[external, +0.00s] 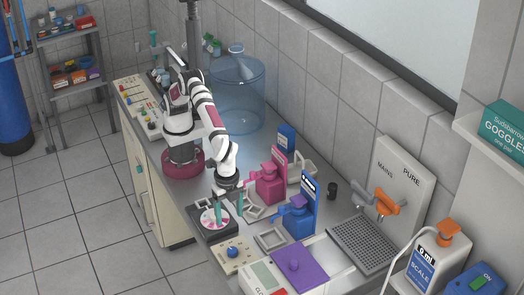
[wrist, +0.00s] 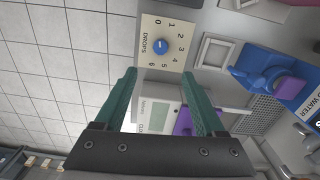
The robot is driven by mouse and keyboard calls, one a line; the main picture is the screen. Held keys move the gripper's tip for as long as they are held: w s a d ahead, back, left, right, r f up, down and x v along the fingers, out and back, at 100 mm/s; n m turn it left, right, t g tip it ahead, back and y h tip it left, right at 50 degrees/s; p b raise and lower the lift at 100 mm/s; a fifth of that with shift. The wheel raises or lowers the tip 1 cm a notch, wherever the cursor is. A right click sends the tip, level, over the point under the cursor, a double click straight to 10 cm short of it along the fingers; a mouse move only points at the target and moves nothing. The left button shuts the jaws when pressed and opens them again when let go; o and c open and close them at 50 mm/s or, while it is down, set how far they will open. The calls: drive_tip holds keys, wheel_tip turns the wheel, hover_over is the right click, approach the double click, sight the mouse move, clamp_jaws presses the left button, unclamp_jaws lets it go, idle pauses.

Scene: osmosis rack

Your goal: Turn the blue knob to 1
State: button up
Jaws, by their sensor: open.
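The blue knob (wrist: 160,46) sits on a cream panel (wrist: 150,58) marked DROPS, with the numbers 0 to 6 around it. A small pale mark shows on the knob, but I cannot tell surely which number it points to. In the external view the knob (external: 232,252) is at the front of the bench on its cream panel (external: 245,262). My gripper (wrist: 159,73) is open and empty, its two teal fingers apart, with the knob showing beyond the fingertips. In the external view my gripper (external: 229,208) is above the bench, behind the knob panel, not touching the knob.
A dark box with a pink and white disc (external: 214,218) lies behind the knob panel. A blue dispenser (external: 298,222) and a pink dispenser (external: 270,185) stand to the right. A scale with a purple top (external: 300,264) sits right of the knob. A drain grate (external: 362,245) is further right.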

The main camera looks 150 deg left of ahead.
sight(231, 249)
wheel_tip(231, 249, down, 15)
drive_tip(key=shift+f, duration=0.1)
clamp_jaws()
idle(0.4)
